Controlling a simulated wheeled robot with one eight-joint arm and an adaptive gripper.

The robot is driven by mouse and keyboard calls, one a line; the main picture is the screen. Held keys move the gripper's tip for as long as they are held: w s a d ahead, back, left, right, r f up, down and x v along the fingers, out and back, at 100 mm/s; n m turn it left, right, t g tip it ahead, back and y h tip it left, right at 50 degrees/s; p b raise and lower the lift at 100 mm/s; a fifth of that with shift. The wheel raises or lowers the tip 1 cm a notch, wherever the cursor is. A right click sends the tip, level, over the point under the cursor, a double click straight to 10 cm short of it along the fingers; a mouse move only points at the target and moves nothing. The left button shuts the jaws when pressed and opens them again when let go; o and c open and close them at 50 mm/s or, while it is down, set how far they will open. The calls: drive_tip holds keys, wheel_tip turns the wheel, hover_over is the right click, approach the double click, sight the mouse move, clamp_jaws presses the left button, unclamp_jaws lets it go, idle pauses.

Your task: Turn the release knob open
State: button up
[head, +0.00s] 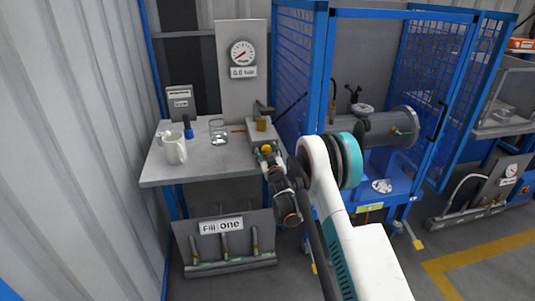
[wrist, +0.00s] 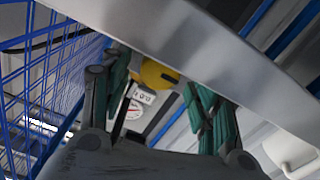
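A yellow knob (head: 266,149), which looks like the release knob, sits on the front of a grey block (head: 263,134) at the right front edge of the bench. In the wrist view the yellow knob (wrist: 158,74) shows between my two green-padded fingers, partly cut off by the bench edge. My gripper (head: 269,160) is just in front of and below the knob in the head view. In the wrist view my gripper (wrist: 155,84) is open, with gaps beside the knob. I cannot tell whether a finger touches it.
The bench (head: 205,165) holds a white mug (head: 175,148), a glass beaker (head: 219,131) and a gauge (head: 243,54) above a "0.0 bar" label. A blue mesh cage (head: 299,65) stands close on the right. A "Fill one" panel (head: 222,240) is below.

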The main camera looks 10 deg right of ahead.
drive_tip(key=s, duration=1.2)
drive_tip(key=s+d+r+m+g+h, duration=0.1)
drive_tip(key=s+r, duration=0.1)
drive_tip(key=r, duration=0.4)
drive_tip(key=s+d+r+g, duration=0.1)
drive_tip(key=s+r+g, duration=0.1)
drive_tip(key=r, duration=0.5)
drive_tip(key=s+r+m+g, duration=0.1)
drive_tip(key=s+r, duration=0.3)
drive_tip(key=s, duration=0.2)
drive_tip(key=s+r+g, duration=0.1)
drive_tip(key=s+r, duration=0.3)
drive_tip(key=s, duration=0.2)
drive_tip(key=s+a+f+g, duration=0.1)
drive_tip(key=s+g, duration=0.2)
drive_tip(key=s, duration=1.3)
drive_tip(key=s+a+f+m+g+y, duration=0.1)
drive_tip(key=s+g, duration=0.2)
drive_tip(key=s, duration=1.2)
drive_tip(key=shift+s+f, duration=0.35)
drive_tip(key=shift+s, duration=0.05)
